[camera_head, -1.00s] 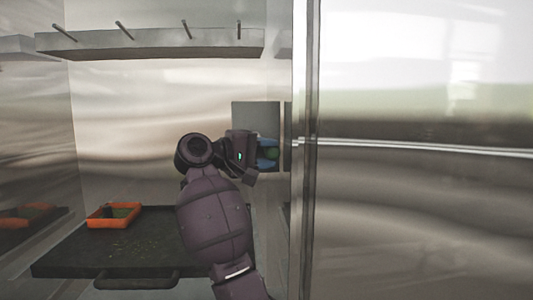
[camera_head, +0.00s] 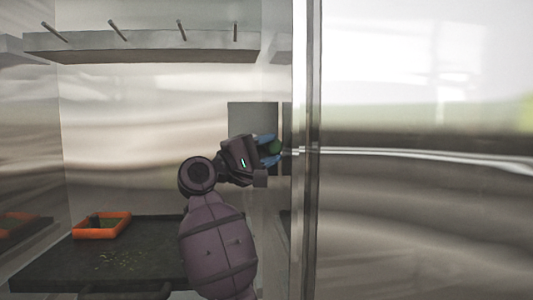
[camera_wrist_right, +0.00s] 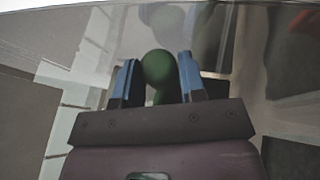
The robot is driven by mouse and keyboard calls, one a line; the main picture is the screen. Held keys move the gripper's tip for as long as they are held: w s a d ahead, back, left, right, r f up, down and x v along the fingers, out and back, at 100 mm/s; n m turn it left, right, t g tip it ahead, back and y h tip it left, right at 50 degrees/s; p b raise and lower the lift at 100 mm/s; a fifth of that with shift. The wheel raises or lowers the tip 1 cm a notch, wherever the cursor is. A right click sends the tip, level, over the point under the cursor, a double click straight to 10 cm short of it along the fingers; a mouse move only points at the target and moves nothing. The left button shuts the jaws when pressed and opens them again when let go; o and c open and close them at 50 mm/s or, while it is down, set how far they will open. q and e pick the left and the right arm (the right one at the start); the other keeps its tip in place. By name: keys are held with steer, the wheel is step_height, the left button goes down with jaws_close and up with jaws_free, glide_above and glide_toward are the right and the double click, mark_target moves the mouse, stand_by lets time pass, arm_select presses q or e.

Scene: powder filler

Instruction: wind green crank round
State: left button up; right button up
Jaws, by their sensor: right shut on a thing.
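The right gripper is shut on the knob. The rest of the crank is hidden by the gripper or too small to make out. My left gripper is not in view.
A dark tray (camera_head: 90,268) with crumbs and an orange open box (camera_head: 101,226) lie at lower left. A steel shelf with pegs (camera_head: 140,47) hangs above. A large shiny steel panel (camera_head: 420,220) closes off the right side.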

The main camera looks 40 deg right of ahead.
steer(key=o, duration=0.9)
steer(key=shift+b+v, duration=0.5)
steer(key=shift+v, duration=4.95)
